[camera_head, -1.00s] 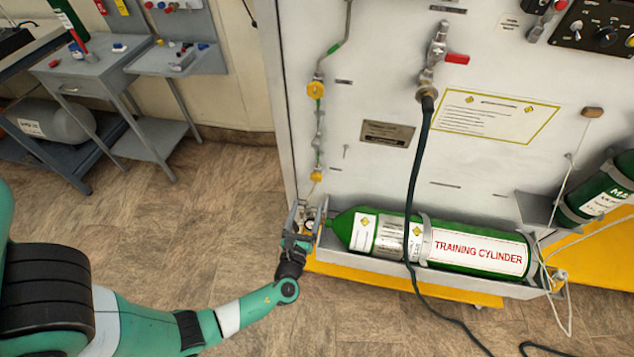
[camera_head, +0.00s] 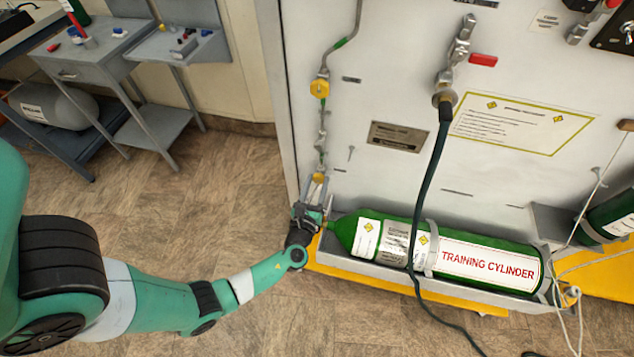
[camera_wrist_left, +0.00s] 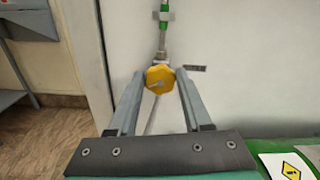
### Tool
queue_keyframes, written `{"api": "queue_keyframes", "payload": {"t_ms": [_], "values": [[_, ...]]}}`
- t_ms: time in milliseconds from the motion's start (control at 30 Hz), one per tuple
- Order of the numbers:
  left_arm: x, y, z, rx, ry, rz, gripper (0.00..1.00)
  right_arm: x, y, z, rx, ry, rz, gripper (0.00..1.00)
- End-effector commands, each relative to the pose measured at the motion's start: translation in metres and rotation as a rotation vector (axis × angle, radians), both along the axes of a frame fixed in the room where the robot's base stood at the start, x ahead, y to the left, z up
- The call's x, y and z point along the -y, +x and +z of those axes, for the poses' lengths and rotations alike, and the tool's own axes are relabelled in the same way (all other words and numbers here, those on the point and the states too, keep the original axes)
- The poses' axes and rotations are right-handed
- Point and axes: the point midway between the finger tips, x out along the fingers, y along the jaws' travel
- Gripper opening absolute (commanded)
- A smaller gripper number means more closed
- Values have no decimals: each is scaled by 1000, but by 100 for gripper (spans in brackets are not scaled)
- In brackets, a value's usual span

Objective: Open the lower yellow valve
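The lower yellow valve (camera_head: 319,177) is a small yellow knob on a thin pipe, low at the left side of the white panel. In the left wrist view the yellow knob (camera_wrist_left: 160,78) sits at the fingertips, centred between them. My left gripper (camera_head: 315,187) points up at the valve from below. Its two grey fingers also show in the left wrist view (camera_wrist_left: 161,80), spread open with one on each side of the knob. I cannot tell whether they touch it. The right gripper is not in view.
An upper yellow valve (camera_head: 320,88) is on the same pipe above. A green training cylinder (camera_head: 470,258) lies in a tray right of my gripper. A black hose (camera_head: 430,190) hangs in front of it. Grey tables (camera_head: 95,70) stand at the left; the floor between is clear.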

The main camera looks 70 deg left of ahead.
Motion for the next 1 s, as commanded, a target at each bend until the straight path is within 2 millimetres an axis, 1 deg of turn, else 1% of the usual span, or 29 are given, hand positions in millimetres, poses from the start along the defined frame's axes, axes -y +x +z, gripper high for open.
{"api": "queue_keyframes", "payload": {"t_ms": [33, 167, 200, 233, 267, 467, 667, 1000], "values": [[0, 0, 0, 0, 0, 0, 39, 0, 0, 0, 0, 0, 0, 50], [0, 0, 0, 0, 0, 0, 15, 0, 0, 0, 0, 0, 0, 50], [0, 0, 0, 0, 0, 0, 8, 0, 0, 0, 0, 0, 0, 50], [0, 0, 0, 0, 0, 0, 3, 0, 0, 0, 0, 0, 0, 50], [0, 0, 0, 0, 0, 0, 0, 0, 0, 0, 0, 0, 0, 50], [0, 0, 0, 7, -5, 0, 0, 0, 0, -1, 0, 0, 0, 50], [0, 0, -1, 54, -41, 0, 0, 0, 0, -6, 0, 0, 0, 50], [-1, -1, -4, 236, -178, -1, 0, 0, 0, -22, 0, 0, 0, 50]]}}
